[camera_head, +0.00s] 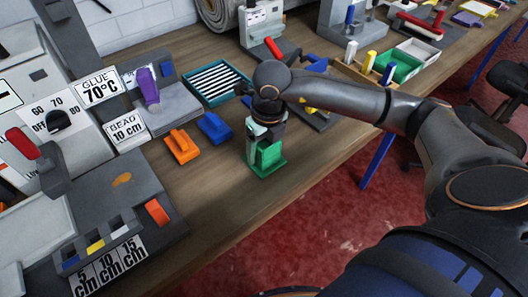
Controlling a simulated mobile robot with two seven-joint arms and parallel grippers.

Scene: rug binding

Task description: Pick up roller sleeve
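My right arm reaches in from the right, and its gripper (266,126) points down over a green block-like piece with a flat foot (267,158) on the wooden bench. The fingers are around or just in front of its upper part. Pale green parts show beside the fingers. I cannot tell whether the fingers touch or grip it. No thing is clearly recognisable as the roller sleeve; it may be this green piece or hidden by the gripper. My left gripper is not in view.
An orange block (182,147) and a blue block (214,127) lie left of the gripper. A teal tray with white strips (215,82) is behind. Machines with signs fill the left side. Bare bench (225,195) lies in front; its edge drops to red floor.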

